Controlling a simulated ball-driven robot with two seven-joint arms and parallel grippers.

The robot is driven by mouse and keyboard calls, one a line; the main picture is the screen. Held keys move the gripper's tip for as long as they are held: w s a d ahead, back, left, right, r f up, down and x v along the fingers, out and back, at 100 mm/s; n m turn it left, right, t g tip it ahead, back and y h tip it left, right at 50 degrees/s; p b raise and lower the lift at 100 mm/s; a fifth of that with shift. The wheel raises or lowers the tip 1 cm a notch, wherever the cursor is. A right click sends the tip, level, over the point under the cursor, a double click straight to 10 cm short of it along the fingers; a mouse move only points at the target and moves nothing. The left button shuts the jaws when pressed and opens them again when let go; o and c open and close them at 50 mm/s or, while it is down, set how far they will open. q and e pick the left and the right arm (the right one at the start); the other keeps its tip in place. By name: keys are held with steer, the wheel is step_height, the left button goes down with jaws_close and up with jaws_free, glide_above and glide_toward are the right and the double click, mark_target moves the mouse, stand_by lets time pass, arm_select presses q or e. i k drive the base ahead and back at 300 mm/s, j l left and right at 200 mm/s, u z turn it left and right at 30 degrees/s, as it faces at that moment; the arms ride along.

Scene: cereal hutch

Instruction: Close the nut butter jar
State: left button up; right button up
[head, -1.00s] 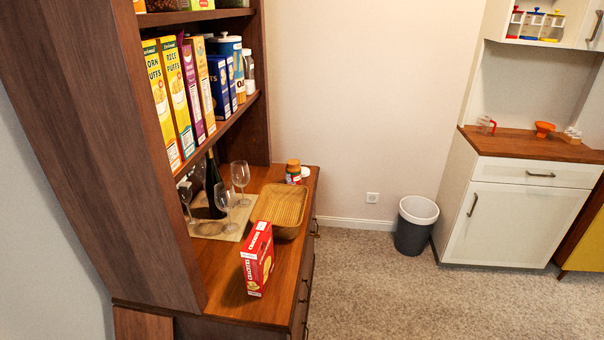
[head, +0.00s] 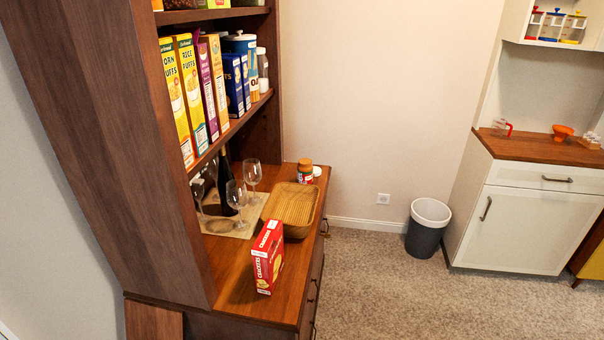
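The nut butter jar (head: 305,173) stands at the far end of the wooden hutch counter, near the back wall. It is brown at the top with a red and white label. A small white round thing (head: 317,171), perhaps its lid, lies just to the right of the jar. The jar's opening is too small to make out clearly. Neither of my grippers is in view.
On the counter are a ribbed wooden tray (head: 314,205), a red cracker box (head: 268,257), wine glasses (head: 253,176) and a dark bottle (head: 225,182). Cereal boxes (head: 190,85) fill the shelf above. A bin (head: 427,228) stands on the open carpet.

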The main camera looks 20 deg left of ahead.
mark_target(305, 167)
steer(key=i+l+u, duration=0.1)
steer(key=i+u, duration=0.3)
steer(key=i+l+u, duration=0.25)
steer(key=u, duration=0.15)
steer(key=i+l+u, duration=0.1)
steer(key=i+l, duration=0.35)
steer(key=i+l+u, duration=0.1)
steer(key=i+l, duration=0.35)
steer(key=i+l+u, duration=0.1)
steer(key=i+l, duration=0.35)
steer(key=l, duration=0.2)
steer(key=i+l, duration=0.4)
steer(key=l, duration=0.15)
steer(key=i+l, duration=0.4)
steer(key=l, duration=0.15)
